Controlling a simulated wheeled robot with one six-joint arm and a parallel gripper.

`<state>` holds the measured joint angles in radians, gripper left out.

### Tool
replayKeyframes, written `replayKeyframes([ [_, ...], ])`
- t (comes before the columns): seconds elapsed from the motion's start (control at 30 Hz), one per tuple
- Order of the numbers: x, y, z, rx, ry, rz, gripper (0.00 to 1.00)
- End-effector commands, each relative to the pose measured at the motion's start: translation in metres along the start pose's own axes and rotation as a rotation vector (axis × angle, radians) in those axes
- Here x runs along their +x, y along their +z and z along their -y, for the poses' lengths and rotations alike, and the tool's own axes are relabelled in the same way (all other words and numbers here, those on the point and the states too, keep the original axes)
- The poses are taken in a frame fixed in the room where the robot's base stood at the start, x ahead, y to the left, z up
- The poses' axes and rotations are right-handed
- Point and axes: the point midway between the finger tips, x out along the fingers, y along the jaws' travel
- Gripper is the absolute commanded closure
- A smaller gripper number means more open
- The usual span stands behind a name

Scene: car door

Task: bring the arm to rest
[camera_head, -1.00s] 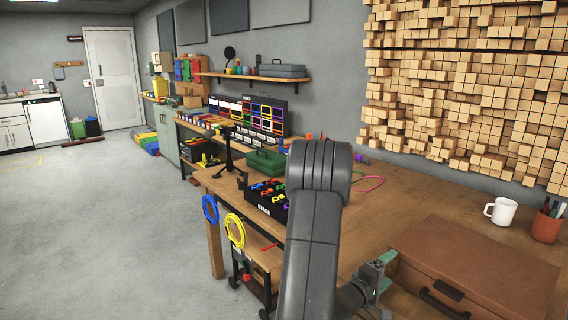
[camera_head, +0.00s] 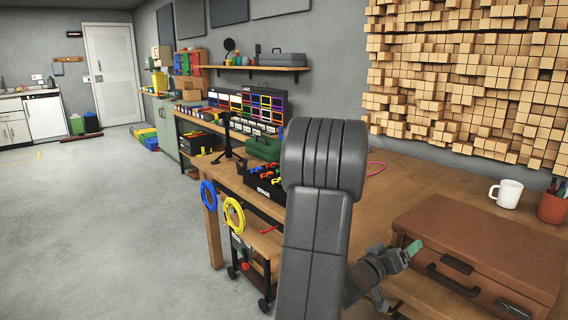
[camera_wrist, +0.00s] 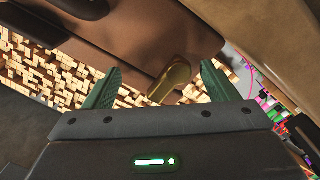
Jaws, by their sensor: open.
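My gripper (camera_head: 408,252) is at the left front of a brown case (camera_head: 470,235) on the workbench, in the head view. Most of the gripper is behind or beside my arm there, and one green fingertip shows. In the wrist view its two green fingers (camera_wrist: 160,68) are spread apart with nothing gripped. A brass-coloured piece (camera_wrist: 172,78) on a brown surface shows between and beyond them. I cannot tell from the wrist view whether either finger touches it. My grey arm rises in the middle of the head view and hides part of the bench.
The wooden workbench (camera_head: 385,205) runs along the wall. A white mug (camera_head: 507,193) and a brown pen cup (camera_head: 552,207) stand behind the case. A black tool box (camera_head: 265,183) and yellow (camera_head: 234,215) and blue (camera_head: 208,196) coils are left of my arm. The floor at left is clear.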

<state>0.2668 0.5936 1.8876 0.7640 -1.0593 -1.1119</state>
Motion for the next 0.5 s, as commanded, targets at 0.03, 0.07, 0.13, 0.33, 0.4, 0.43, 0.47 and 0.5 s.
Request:
replayKeyframes([
  [0.03,0.0000,0.0048,0.0025,0.048,0.002,-0.002,0.20],
  [0.07,0.0000,0.0053,0.0024,0.077,0.003,-0.002,0.20],
  [0.13,0.0000,0.0069,0.0026,0.144,0.002,-0.002,0.20],
  [0.33,0.0000,0.0105,0.0028,0.329,0.002,-0.002,0.20],
  [0.4,0.0000,0.0119,0.0032,0.389,0.002,-0.002,0.20],
  [0.43,0.0000,0.0122,0.0033,0.416,0.002,-0.002,0.20],
  [0.47,0.0000,0.0126,0.0034,0.440,0.002,-0.002,0.20],
  [0.5,0.0002,0.0131,0.0036,0.471,0.002,-0.002,0.20],
])
